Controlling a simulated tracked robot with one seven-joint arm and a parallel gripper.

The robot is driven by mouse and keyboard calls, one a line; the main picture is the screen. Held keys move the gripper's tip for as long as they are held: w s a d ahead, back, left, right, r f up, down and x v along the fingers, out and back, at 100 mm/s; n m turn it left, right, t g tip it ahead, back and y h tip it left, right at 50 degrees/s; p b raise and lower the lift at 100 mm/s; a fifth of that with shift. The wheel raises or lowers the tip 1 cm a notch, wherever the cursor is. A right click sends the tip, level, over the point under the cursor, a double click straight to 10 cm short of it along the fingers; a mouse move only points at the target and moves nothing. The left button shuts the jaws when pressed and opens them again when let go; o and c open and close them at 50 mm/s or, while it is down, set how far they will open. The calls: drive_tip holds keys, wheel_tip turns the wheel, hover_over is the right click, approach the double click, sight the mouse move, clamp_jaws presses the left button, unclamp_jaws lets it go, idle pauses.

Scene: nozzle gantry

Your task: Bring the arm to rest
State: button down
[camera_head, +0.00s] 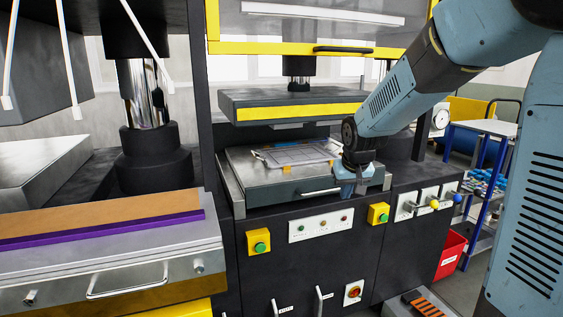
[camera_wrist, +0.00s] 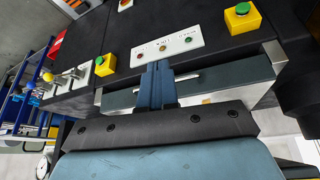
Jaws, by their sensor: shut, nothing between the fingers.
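My blue-grey arm reaches in from the right in the head view. My gripper (camera_head: 348,190) hangs at the front right of the press's grey drawer (camera_head: 262,193). In the wrist view my gripper (camera_wrist: 157,68) shows its two blue fingers side by side, shut and empty. They overlap the drawer front (camera_wrist: 225,77) and its bar handle (camera_wrist: 187,75) in that view. Whether they touch the handle I cannot tell. A clear flat plate with orange tabs (camera_head: 300,153) lies on top of the drawer.
The upper press block (camera_head: 290,106) with a yellow stripe hangs above the drawer. A button panel (camera_head: 320,225) and yellow button boxes (camera_head: 258,242) sit below. At the left is another press with a brown-topped slab (camera_head: 100,215). A red bin (camera_head: 451,254) and blue-legged table (camera_head: 485,128) stand right.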

drive_tip(key=s+d+r, duration=0.2)
drive_tip(key=s+r, duration=0.1)
drive_tip(key=s, duration=0.6)
drive_tip(key=s+d+r, duration=0.1)
drive_tip(key=s+r, duration=0.2)
drive_tip(key=s, duration=0.6)
drive_tip(key=s+d+r+m, duration=0.1)
drive_tip(key=s+d+r, duration=0.1)
drive_tip(key=s, duration=0.7)
drive_tip(key=shift+s+d+r+t, duration=0.3)
drive_tip(key=shift+s+r, duration=0.05)
drive_tip(key=shift+r, duration=0.05)
drive_tip(key=c, duration=1.8)
unclamp_jaws()
